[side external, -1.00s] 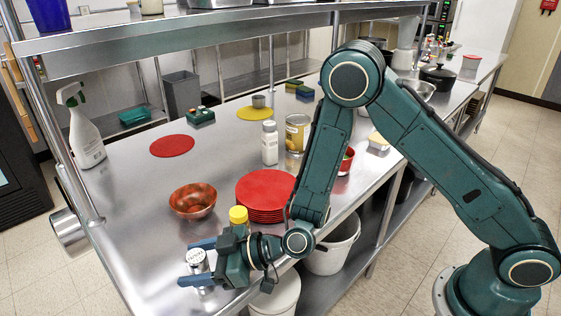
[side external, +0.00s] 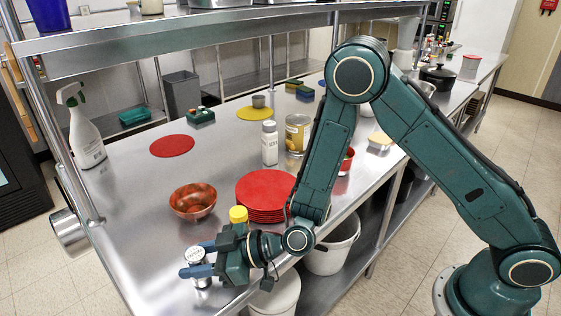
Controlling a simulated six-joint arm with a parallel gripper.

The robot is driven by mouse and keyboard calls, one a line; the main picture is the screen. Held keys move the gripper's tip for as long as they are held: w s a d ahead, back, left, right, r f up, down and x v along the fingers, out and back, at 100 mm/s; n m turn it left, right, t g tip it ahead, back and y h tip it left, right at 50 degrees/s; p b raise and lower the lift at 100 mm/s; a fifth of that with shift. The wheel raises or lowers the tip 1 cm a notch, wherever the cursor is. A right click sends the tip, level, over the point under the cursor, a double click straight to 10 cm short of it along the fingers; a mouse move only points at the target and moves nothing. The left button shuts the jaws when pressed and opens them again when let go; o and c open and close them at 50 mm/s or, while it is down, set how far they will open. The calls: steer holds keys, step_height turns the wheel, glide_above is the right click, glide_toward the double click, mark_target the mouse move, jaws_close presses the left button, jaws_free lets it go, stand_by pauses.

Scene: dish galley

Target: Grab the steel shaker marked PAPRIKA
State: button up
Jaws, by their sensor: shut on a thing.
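The steel shaker (side external: 195,255) stands near the front left corner of the steel table, with dark lettering on its top that is too small to read surely. My gripper (side external: 197,259) is level beside the table top, its two blue fingers closed around the shaker's sides. Part of the shaker's body is hidden behind the nearer finger. The shaker is upright and appears to be at table height. A yellow-capped container (side external: 239,216) stands just behind my gripper, partly hidden by it.
A red-brown bowl (side external: 193,202) and a stack of red plates (side external: 264,194) stand behind my gripper. A spray bottle (side external: 86,130) stands at the left. The table between the bowl and left edge is clear.

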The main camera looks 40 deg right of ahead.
step_height(320, 180, up, 19)
steer(key=shift+r, duration=0.2)
stand_by(0.7)
steer(key=shift+w, duration=0.1)
stand_by(0.4)
